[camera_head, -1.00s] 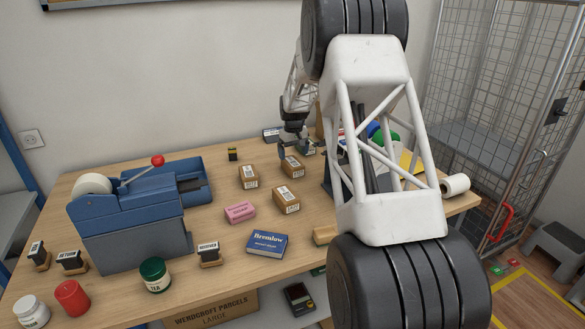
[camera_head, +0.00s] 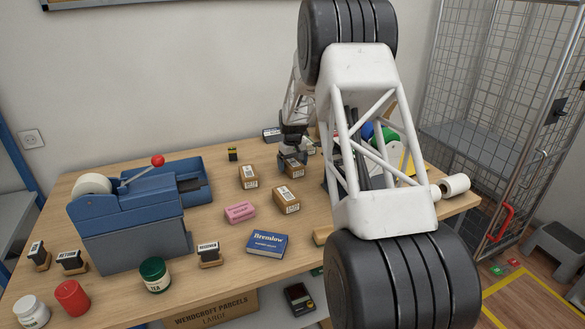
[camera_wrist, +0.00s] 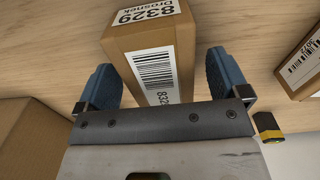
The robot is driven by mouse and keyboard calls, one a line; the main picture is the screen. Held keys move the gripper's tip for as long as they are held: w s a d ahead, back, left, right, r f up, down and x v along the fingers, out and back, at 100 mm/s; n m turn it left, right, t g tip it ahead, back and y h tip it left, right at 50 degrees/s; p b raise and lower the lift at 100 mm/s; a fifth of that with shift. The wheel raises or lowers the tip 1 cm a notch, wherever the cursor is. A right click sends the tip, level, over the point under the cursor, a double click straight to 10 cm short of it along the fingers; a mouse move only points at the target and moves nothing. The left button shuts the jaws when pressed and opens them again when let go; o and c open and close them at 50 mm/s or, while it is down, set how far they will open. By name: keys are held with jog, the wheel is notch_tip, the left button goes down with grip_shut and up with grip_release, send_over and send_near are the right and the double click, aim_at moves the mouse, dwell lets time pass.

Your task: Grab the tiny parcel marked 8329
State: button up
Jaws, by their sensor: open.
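The small brown parcel marked 8329 (camera_wrist: 157,46) stands between the two blue fingers of my gripper (camera_wrist: 162,85) in the wrist view. Its label with 8329 shows on the top, and a barcode label shows on the side toward the camera. My gripper is open, with a finger on each side of the parcel and a visible gap at the right finger. In the head view my gripper (camera_head: 292,158) is low over the back of the table, at a small parcel (camera_head: 295,168) that it partly hides.
Two similar parcels stand near, one to the left (camera_head: 248,176) and one in front (camera_head: 286,200). A pink box (camera_head: 240,212) and a blue Bremlow box (camera_head: 267,244) lie nearer. A large brown box (camera_wrist: 25,140) fills the wrist view's lower left.

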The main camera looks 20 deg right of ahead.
aim_at(292, 162)
jog(key=c, duration=1.2)
jog(key=shift+r, duration=5)
